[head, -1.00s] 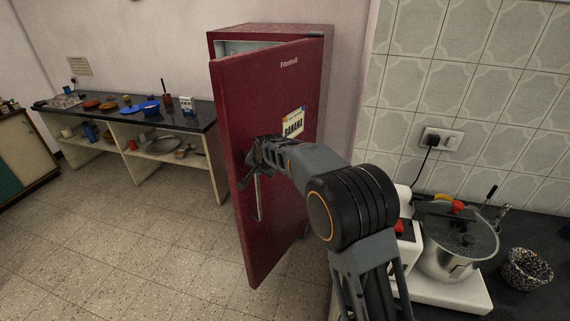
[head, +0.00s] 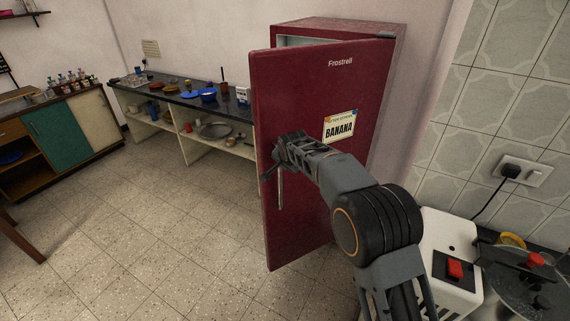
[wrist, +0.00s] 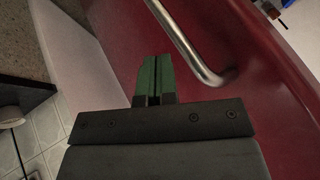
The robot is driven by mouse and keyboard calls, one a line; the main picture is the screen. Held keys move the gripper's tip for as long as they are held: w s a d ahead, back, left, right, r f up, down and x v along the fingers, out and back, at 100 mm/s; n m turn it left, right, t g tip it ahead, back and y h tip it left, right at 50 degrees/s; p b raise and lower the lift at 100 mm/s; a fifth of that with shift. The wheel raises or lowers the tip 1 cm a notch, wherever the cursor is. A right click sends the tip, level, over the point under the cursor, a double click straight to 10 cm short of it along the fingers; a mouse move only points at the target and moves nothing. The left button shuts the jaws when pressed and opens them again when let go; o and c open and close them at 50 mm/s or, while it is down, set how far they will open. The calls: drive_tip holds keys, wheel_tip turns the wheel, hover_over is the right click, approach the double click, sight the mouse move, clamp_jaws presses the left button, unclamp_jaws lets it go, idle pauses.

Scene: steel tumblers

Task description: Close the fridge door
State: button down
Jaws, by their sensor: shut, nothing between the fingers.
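The red fridge (head: 340,28) stands against the wall, its door (head: 300,95) ajar with a pale gap at the top left. The door's front faces me, with a yellow and white BANANA label. A metal handle (head: 281,188) runs down the door's left side. It also shows in the wrist view (wrist: 190,45) as a bent steel bar. My gripper (head: 271,165) is at the door's left side by the upper end of the handle. In the wrist view its green fingertips (wrist: 155,75) are together and empty, beside the handle; I cannot tell whether they touch the door.
A dark-topped shelf counter (head: 185,95) with bowls and pans stands left of the fridge. A cabinet (head: 65,130) is farther left. A white appliance (head: 450,250) stands on the right counter near my arm. The tiled floor before the fridge is open.

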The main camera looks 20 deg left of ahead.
drive_tip(key=shift+s, duration=0.2)
drive_tip(key=s+d+r+b, duration=0.1)
drive_tip(key=s+r+b, duration=0.4)
drive_tip(key=s+r, duration=0.3)
drive_tip(key=shift+s+d+b, duration=0.25)
drive_tip(key=shift+s+b, duration=0.05)
drive_tip(key=shift+s, duration=0.25)
